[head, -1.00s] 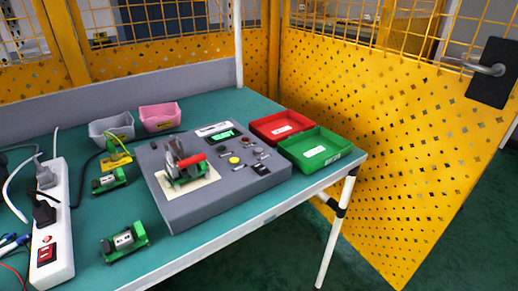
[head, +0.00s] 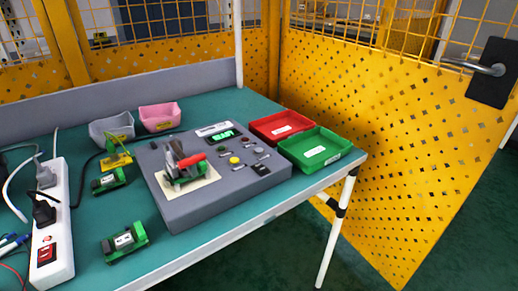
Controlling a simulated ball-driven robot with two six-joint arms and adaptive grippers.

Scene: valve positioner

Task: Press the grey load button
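The grey test panel (head: 197,208) lies on the teal bench. A small grey round button (head: 258,149) sits on its right part, to the right of and behind a yellow button (head: 234,160). A dark button (head: 243,141) is just behind the grey one. The lettering beside the buttons is too small to read. A lit green display (head: 220,137) is behind them. A clamp with a red handle (head: 192,160) stands on the panel's left part, over a green piece. Neither of my grippers is in view.
A red tray (head: 281,127) and a green tray (head: 316,149) stand right of the panel. Grey (head: 112,128) and pink (head: 159,117) bins are behind it. Green modules (head: 124,240) and a power strip (head: 52,225) lie left. Yellow fencing (head: 400,150) stands beyond the bench.

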